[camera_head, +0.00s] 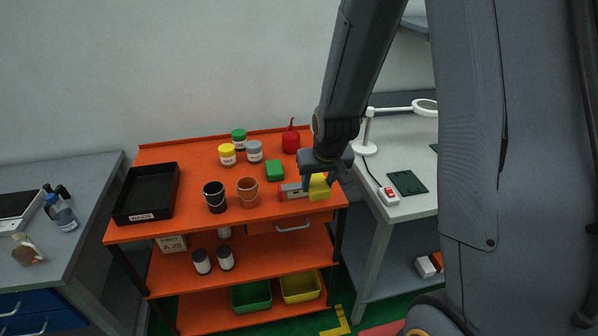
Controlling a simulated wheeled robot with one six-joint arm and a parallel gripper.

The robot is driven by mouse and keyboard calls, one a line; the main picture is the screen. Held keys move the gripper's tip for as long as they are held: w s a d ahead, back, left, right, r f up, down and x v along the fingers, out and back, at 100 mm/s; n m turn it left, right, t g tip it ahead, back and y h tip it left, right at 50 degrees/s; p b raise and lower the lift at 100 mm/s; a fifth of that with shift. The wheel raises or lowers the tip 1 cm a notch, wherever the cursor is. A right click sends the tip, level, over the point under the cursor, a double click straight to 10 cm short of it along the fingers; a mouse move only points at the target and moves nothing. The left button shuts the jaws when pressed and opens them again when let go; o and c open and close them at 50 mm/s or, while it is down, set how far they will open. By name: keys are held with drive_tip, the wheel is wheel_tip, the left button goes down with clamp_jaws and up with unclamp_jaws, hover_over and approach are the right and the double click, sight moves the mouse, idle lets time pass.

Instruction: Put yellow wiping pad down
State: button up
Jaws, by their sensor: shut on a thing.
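My gripper (306,189) is over the right end of the orange cart's top shelf (170,222). It is shut on the yellow wiping pad (319,187), a small yellow block at the shelf's right front corner. Part of the pad is hidden by the gripper. I cannot tell whether the pad touches the shelf or hangs just above it.
A green block (275,170), a copper-coloured bucket (247,192) and a black bucket (215,196) stand left of my gripper. Behind are lidded jars and a red can (291,139). A black waste tray (147,193) is at left. A grey table (413,207) adjoins at right.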

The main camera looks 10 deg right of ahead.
drive_tip(key=w+r, duration=0.4)
drive_tip(key=r, duration=0.6)
drive_tip(key=shift+w+r, duration=0.25)
